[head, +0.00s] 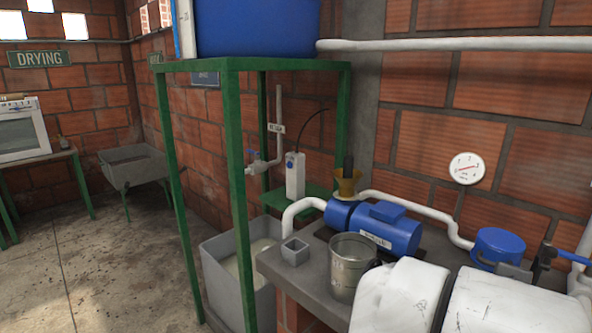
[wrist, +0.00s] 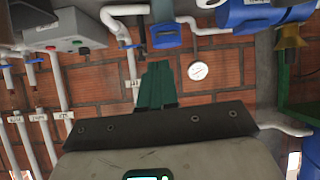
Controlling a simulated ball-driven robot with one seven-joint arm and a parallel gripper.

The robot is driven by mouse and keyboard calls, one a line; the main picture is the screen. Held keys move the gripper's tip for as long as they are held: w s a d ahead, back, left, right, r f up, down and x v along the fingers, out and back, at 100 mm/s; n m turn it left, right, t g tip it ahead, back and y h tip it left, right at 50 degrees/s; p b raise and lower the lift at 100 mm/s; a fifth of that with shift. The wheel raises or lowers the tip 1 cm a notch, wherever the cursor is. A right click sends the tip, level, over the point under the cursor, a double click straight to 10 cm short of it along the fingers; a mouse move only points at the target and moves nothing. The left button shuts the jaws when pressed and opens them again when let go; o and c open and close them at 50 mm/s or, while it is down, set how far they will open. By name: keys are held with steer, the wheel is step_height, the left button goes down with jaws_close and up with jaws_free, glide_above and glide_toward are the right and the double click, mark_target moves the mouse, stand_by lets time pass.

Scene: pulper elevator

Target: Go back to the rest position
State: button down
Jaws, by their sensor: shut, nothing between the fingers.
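My gripper (wrist: 157,72) shows in the wrist view, its dark green fingers together and nothing between them. They point toward the top of that picture, in front of the brick wall, and touch nothing that I can make out. The wrist view hangs upside down. In the head view white links of my arm fill the lower right corner, and I cannot make out the gripper's fingers there.
A concrete bench (head: 312,268) carries a blue pump (head: 384,230), a metal can (head: 352,266) and a small grey square cup (head: 295,250). A green frame (head: 240,190) holds a blue tank (head: 258,28). A pressure gauge (head: 467,168) hangs on the wall. The floor (head: 100,260) at left is clear.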

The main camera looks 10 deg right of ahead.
steer(key=s+d+f+n+g+y+p, duration=0.1)
steer(key=d+f+n+y+p, duration=0.1)
steer(key=f+n, duration=0.35)
steer(key=s+d+f+n+y+p, duration=0.1)
steer(key=d+f+n+p, duration=0.15)
steer(key=f, duration=0.65)
steer(key=s+a+f+n+g+y+p, duration=0.1)
steer(key=s+a+f+g+y+p, duration=0.2)
steer(key=s+f, duration=1.3)
steer(key=s+a+g+y, duration=0.2)
steer(key=a+y, duration=0.1)
steer(key=shift+s+a+f, duration=0.15)
steer(key=shift+a+f, duration=0.2)
steer(key=shift+a, duration=0.05)
